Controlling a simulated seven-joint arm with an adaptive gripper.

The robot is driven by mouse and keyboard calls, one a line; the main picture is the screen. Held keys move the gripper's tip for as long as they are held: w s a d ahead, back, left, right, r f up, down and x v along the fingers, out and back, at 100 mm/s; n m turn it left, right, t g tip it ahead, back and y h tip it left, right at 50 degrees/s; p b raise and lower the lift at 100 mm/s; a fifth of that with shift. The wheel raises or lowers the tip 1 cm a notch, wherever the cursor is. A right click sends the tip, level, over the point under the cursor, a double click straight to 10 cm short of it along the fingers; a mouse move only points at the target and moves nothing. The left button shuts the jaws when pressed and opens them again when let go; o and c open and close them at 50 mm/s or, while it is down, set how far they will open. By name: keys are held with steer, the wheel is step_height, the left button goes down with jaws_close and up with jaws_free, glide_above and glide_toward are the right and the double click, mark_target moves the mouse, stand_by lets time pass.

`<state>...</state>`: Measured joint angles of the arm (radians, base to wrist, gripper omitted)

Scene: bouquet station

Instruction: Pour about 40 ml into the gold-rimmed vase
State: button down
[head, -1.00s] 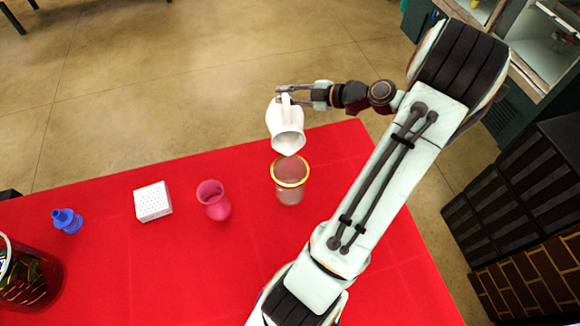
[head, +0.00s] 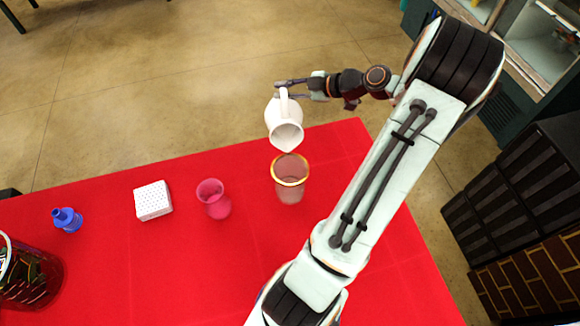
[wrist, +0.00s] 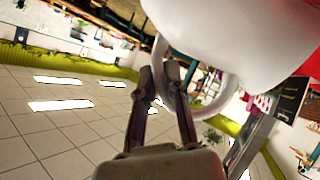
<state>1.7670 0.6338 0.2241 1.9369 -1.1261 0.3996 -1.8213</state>
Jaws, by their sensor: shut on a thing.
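The gold-rimmed vase (head: 290,190) is a clear glass with a gold band at its mouth, upright on the red table. A white pitcher (head: 284,122) is above and just behind it in the head view, tilted with its mouth and spout toward the vase. The pitcher's body also fills the top of the wrist view (wrist: 235,40). My gripper (head: 283,88) is shut on the pitcher's handle, which shows between the fingers in the wrist view (wrist: 208,108). No stream of liquid shows, and I cannot tell the level inside the vase.
A pink vase (head: 214,199) stands left of the gold-rimmed one. Farther left are a white perforated block (head: 153,201), a blue bottle-like piece (head: 67,220) and a dark-filled glass container (head: 28,278). The red table (head: 150,270) is clear in front.

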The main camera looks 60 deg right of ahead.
steer(key=shift+w+d+m+g+y, duration=0.3)
steer(key=shift+w+d+m+g, duration=0.1)
steer(key=shift+d+g, duration=0.1)
steer(key=shift+w+d+f, duration=0.1)
steer(key=shift+w+f, duration=0.05)
steer(key=shift+f, duration=0.3)
steer(key=shift+w+d+f+m+g+y, duration=0.1)
steer(key=shift+w+d+m+g+y, duration=0.15)
steer(key=shift+d+m+g+y, duration=0.3)
steer(key=shift+w+d+f+m+g+y, duration=0.1)
steer(key=shift+w+f+m+g+y, duration=0.1)
steer(key=shift+m+g+y, duration=0.25)
steer(key=shift+w+d+f+m+g+y, duration=0.1)
steer(key=shift+w+f+m+g+y, duration=0.15)
steer(key=shift+m+y, duration=0.2)
steer(key=shift+d+f+m, duration=0.1)
steer(key=shift+f+m, duration=0.15)
steer(key=shift+w+d+f+m+g+y+b, duration=0.15)
steer(key=shift+d+f+m+g+y, duration=0.5)
steer(key=shift+f, duration=1.65)
steer(key=shift+w+d+f+m+g+y+b, duration=0.15)
steer(key=shift+f+m+g+y, duration=0.6)
steer(key=shift+f, duration=1.55)
steer(key=shift+w+d+f+m+g+y, duration=0.35)
steer(key=shift+f+y, duration=0.7)
steer(key=shift+f, duration=1.25)
steer(key=shift+s, duration=0.1)
